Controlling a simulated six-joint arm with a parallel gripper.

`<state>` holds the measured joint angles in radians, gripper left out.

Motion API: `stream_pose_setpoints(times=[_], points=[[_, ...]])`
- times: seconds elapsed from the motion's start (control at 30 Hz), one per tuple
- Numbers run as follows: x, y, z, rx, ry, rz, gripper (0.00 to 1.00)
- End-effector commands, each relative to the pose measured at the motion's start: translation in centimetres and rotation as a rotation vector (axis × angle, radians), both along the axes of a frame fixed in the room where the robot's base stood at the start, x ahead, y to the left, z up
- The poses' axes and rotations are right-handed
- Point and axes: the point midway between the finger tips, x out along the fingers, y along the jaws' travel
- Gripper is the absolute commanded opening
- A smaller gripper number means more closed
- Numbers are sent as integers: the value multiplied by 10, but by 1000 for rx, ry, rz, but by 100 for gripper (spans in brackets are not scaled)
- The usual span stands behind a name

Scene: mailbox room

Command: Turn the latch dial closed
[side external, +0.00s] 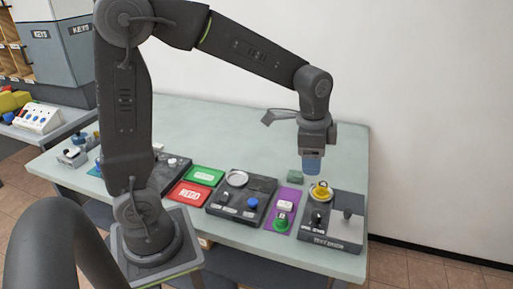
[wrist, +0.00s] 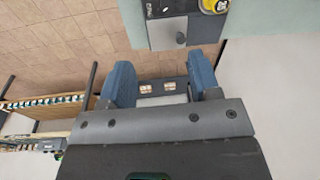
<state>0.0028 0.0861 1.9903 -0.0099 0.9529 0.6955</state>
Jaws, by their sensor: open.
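A dark grey panel unit (side external: 345,238) stands at the right front of the table. It carries a yellow round part (side external: 320,192) at its back left, a small black knob (side external: 317,219) and a grey upright knob (side external: 348,213). I cannot tell which of these is the latch dial. In the wrist view the panel (wrist: 160,32) is at the top, with the yellow part (wrist: 213,5) cut off by the edge. My gripper (side external: 311,168) points down above the back of the panel, apart from it. In the wrist view its blue fingers (wrist: 162,82) are open with nothing between them.
Left of the panel are a purple mat (side external: 286,203) with a green part (side external: 281,221), a black tray (side external: 226,208), a red plate (side external: 189,194) and a green plate (side external: 204,175). A small green block (side external: 295,176) sits behind the mat. The table's back (side external: 220,125) is clear.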

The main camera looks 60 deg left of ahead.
Motion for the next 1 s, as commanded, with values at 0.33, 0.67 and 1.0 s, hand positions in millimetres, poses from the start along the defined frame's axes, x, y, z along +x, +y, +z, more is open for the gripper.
stream_pose_setpoints(times=[0.33,0.67,1.0], points=[[-49,1,37,-32,-114,199,57],[-97,2,55,-82,-214,385,57],[-131,2,60,-132,-286,522,57]])
